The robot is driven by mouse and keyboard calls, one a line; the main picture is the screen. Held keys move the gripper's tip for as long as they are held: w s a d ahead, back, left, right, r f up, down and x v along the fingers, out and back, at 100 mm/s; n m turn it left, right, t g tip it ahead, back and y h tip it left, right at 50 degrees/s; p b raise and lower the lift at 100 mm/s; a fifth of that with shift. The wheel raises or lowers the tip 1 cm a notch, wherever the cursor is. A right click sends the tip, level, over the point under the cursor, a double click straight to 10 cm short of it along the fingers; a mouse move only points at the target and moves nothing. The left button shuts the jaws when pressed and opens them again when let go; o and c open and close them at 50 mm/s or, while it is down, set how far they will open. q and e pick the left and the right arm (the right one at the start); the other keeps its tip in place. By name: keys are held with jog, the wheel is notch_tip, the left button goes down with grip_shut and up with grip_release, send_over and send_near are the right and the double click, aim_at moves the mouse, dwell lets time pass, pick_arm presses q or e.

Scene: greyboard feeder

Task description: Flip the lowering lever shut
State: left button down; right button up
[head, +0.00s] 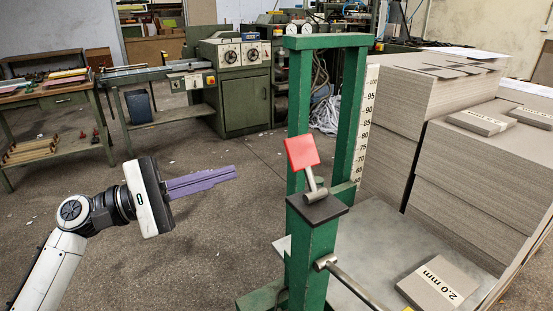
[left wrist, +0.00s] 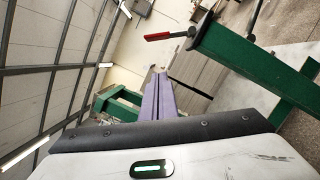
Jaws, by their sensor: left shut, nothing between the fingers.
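The lowering lever (head: 301,153) has a flat red plate on a short metal stem. It rises, tilted slightly left, from a dark block (head: 317,208) on the green frame (head: 315,246). In the left wrist view the lever's red end (left wrist: 158,37) shows edge-on at the top. My left gripper (head: 235,172) has purple fingers, shut and empty. It is left of the lever and slightly lower in the head view, with a clear gap between them. The shut fingers also show in the left wrist view (left wrist: 158,78). My right gripper is not in view.
A metal bar (head: 352,285) sticks out from the frame's lower part. Stacks of greyboard (head: 460,190) stand right of the frame beside a numbered scale (head: 368,120). A workbench (head: 55,103) and a green machine (head: 240,85) stand behind. The floor around my left gripper is open.

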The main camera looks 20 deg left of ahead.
aim_at(288, 152)
pick_arm(q)
jog(key=w+d+r+p, duration=0.1)
jog(key=w+d+p, duration=0.1)
jog(key=d, duration=0.3)
jog(key=w+d+r+p, duration=0.1)
jog(key=w+d+r, duration=0.1)
jog(key=d, duration=0.3)
jog(key=shift+w+r+p, duration=0.15)
jog(key=shift+r+p, duration=0.1)
jog(key=shift+p, duration=0.1)
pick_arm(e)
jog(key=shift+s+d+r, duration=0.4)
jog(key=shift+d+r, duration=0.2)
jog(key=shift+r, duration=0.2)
